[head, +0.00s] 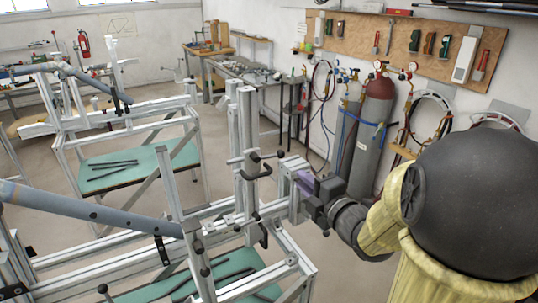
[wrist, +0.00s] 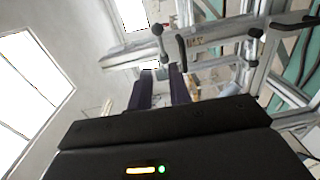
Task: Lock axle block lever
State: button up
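The frame jig (head: 245,150) is made of silver aluminium profiles and carries several dark clamp levers. One dark lever (head: 264,236) hangs on the lower rail, left of my gripper. A grey ball-ended lever (wrist: 158,42) and a black lever (wrist: 182,50) show just beyond the fingers in the wrist view. I cannot tell which one is the axle block lever. My gripper (head: 301,181) is beside the right end of the jig, its purple fingers towards the profiles. In the wrist view the fingers (wrist: 161,72) stand apart with a gap between them. I see nothing held.
A blue-grey tube (head: 95,210) lies across the jig at left. A green shelf (head: 215,275) with dark rods sits below. A second jig (head: 120,120) stands behind. Gas cylinders (head: 372,130) and a tool board (head: 420,42) are by the wall. Bare floor lies right of the jig.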

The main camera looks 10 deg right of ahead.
aim_at(273, 156)
jog(key=p+x, duration=0.6)
jog(key=x, duration=1)
jog(key=shift+w, duration=0.15)
jog(key=shift+w+a+p, duration=0.25)
jog(key=shift+w+p, duration=0.1)
jog(key=shift+w, duration=0.15)
jog(key=shift+f, duration=0.1)
grip_shut()
